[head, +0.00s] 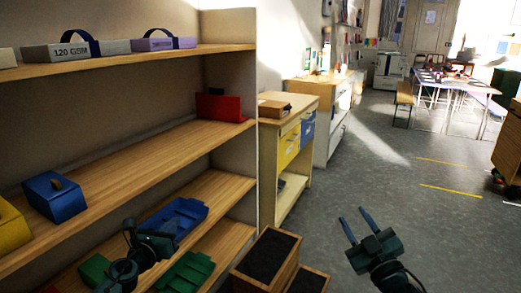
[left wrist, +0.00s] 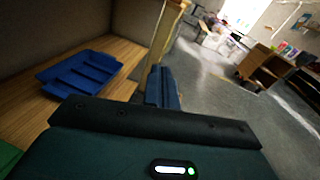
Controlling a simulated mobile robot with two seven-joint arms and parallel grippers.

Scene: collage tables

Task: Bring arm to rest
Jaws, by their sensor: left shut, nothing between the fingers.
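My left gripper (head: 170,229) is in front of the lower shelves at the left of the head view, beside a blue tray. In the left wrist view its fingers (left wrist: 160,85) are together with nothing between them. My right gripper (head: 352,214) is over the open floor right of the shelf unit. Its two fingers stand apart, pointing away from me, and nothing shows between them.
The wooden shelf unit (head: 150,139) holds a blue divided tray (head: 186,214), a green tray (head: 187,271), a blue box (head: 54,197) and a red holder (head: 222,106). Wooden steps (head: 268,258) stand beside it. Grey floor (head: 390,165) is clear ahead.

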